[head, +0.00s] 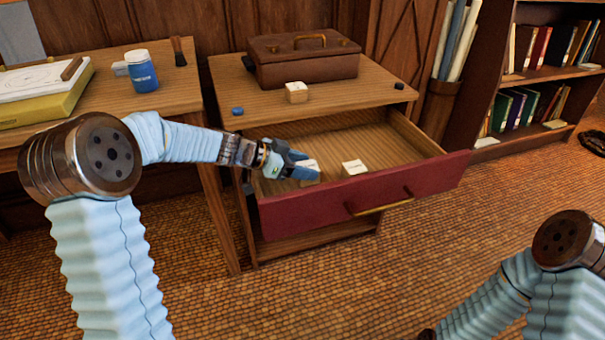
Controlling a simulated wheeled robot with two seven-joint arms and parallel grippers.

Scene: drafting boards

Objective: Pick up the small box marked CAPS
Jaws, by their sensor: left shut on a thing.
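My left gripper (304,167) reaches into the open drawer and is shut on a small pale box (309,163), partly hidden by the blue fingers. A second small pale box (354,167) lies apart in the drawer, to the right, with dark marking on its top. A third small box (296,92) stands on the cabinet top. The lettering is too small to read, so I cannot tell which one is marked CAPS. My right arm shows at the lower right; its gripper is out of view.
The drawer (399,190) with a dark red front stands open from the wooden cabinet (350,100). A brown case (304,62) and a small blue object (237,111) are on the cabinet top. A blue jar (142,72) stands on the left desk. The drawer's right side is clear.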

